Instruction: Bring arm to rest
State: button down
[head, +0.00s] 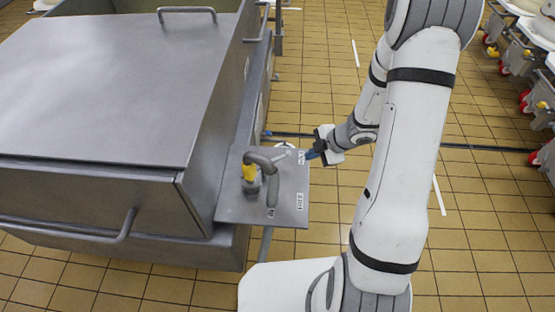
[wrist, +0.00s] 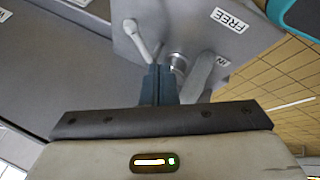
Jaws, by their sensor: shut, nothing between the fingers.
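My gripper (head: 313,153) is at the end of my arm, at the right edge of a grey metal side plate (head: 240,207) on the vat. In the wrist view my gripper's blue fingers (wrist: 160,80) are together, with nothing visible between them. They point toward the plate, close to a round metal knob (wrist: 177,62) and a thin lever (wrist: 142,40); I cannot tell whether they touch. My arm rises from the bottom of the head view, bends at the top and reaches back down to the plate.
A large lidded metal vat (head: 110,85) fills the left. A grey curved handle (head: 265,175) and a yellow-topped part (head: 249,172) stand on the plate. A FREE label (wrist: 230,20) marks the plate. Wheeled carts (head: 525,65) line the right. Tiled floor (head: 490,220) between is clear.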

dwell(0.3)
jog(key=d+r+m+t+h, duration=0.2)
jog(key=d+r+m+h, duration=0.3)
jog(key=r, duration=0.4)
jog(key=d+r+m+t+h, duration=0.1)
jog(key=d+r+m+h, duration=0.2)
jog(key=r+m, duration=0.45)
jog(key=s+a+r+m+g+y, duration=0.1)
jog(key=s+a+r+m, duration=0.3)
jog(key=s, duration=0.5)
jog(key=s+a+r+m+g+y, duration=0.1)
jog(key=s+a+r+m, duration=0.3)
jog(key=s, duration=0.6)
jog(key=shift+r+m+g, duration=0.35)
jog(key=shift+r+g, duration=0.05)
jog(key=shift+g, duration=0.4)
jog(key=shift+d, duration=0.15)
